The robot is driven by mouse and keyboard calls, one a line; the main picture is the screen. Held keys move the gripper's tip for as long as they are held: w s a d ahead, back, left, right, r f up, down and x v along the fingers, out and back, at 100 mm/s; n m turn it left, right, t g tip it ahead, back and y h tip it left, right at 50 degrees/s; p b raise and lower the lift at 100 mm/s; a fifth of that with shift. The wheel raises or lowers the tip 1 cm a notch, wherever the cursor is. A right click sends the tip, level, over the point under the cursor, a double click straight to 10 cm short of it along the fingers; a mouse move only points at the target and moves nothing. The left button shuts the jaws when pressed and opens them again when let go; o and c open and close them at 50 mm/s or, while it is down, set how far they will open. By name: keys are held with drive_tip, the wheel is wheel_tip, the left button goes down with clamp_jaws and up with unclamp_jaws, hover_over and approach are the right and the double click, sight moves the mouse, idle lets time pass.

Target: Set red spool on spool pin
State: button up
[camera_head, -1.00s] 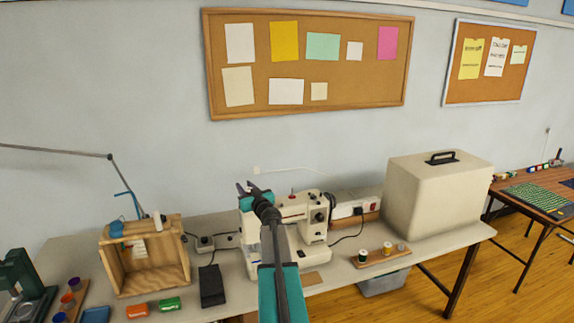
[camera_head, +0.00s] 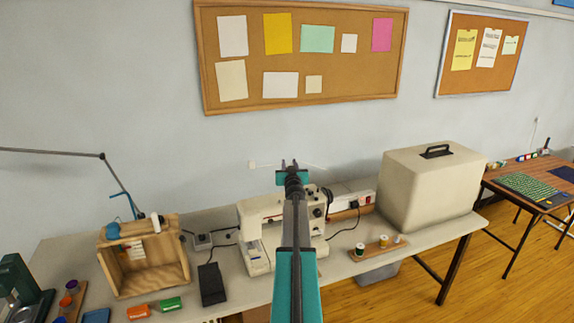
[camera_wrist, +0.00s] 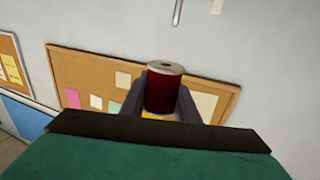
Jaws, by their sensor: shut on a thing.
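The red spool (camera_wrist: 164,90) sits between the two dark fingers of my gripper (camera_head: 289,164) in the wrist view, with its pale end and centre hole facing the top of the picture. My gripper is shut on it. In the head view my arm hides part of the machine's top.
A wooden rack (camera_head: 363,254) with spools lies right of the machine, before a beige case (camera_head: 430,190). A wooden box (camera_head: 143,265) and a black pedal (camera_head: 212,285) stand left. A power strip (camera_head: 350,197) is behind. The wall carries a corkboard (camera_head: 300,101).

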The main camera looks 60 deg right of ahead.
drive_tip(key=shift+f, duration=0.15)
drive_tip(key=shift+f+b, duration=1.65)
drive_tip(key=shift+f, duration=1.2)
drive_tip(key=shift+a+p, duration=0.1)
drive_tip(key=shift+p, duration=0.25)
drive_tip(key=shift+f+b, duration=0.65)
drive_tip(key=shift+f, duration=0.15)
idle(0.3)
drive_tip(key=o, duration=1.1)
